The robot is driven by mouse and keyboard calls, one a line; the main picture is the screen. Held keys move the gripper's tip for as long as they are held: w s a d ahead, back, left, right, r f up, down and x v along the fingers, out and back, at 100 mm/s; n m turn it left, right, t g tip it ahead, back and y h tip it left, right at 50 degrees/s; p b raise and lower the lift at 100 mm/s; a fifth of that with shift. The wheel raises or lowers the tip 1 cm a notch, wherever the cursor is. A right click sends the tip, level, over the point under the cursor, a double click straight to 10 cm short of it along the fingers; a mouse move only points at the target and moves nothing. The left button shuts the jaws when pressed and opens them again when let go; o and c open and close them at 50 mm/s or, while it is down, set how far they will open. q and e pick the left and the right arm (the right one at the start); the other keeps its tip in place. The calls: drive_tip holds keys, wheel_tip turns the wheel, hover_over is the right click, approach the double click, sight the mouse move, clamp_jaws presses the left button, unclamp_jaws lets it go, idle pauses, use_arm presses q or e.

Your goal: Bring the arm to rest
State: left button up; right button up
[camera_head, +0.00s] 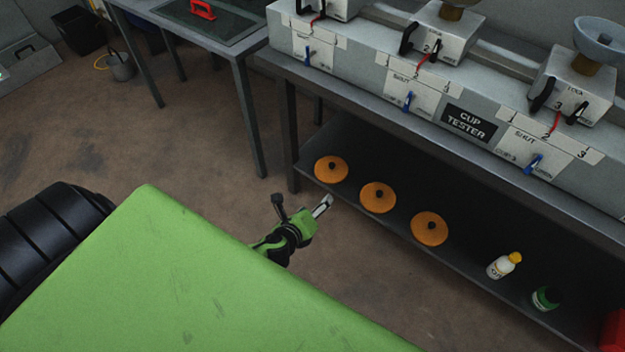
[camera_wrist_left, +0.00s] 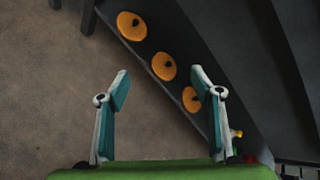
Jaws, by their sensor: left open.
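My left gripper (camera_head: 323,206) is beyond the edge of my green body in the head view, over the floor in front of the bench's lower shelf. In the left wrist view its two fingers (camera_wrist_left: 160,85) stand wide apart with nothing between them but floor and shelf behind. The left arm is mostly hidden behind the green body. My right gripper does not show.
A bench with a cup tester (camera_head: 468,122) stands at the right. Its lower shelf (camera_head: 340,205) holds orange discs (camera_head: 378,197), a white bottle (camera_head: 504,265) and a green container (camera_head: 546,298). Another table (camera_head: 243,90) stands behind.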

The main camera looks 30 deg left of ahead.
use_arm(q)
drive_tip(key=shift+f, duration=0.1)
idle(0.4)
drive_tip(key=s+a+f+n+g, duration=0.1)
drive_tip(key=s+f+n+g, duration=0.5)
drive_tip(key=s+f+n, duration=1.05)
drive_tip(key=s+d+f+n+g, duration=0.1)
drive_tip(key=s+f, duration=0.3)
drive_tip(key=s, duration=0.4)
drive_tip(key=s+d+f+n+g, duration=0.1)
drive_tip(key=s+f+n+g, duration=0.1)
drive_tip(key=s, duration=0.6)
drive_tip(key=s+d+f+n+g+h, duration=0.1)
drive_tip(key=s+d+f+n, duration=0.1)
drive_tip(key=s+f, duration=0.4)
drive_tip(key=shift+s+n+g, duration=0.3)
drive_tip(key=shift+s+n, duration=0.35)
drive_tip(key=shift+s, duration=0.5)
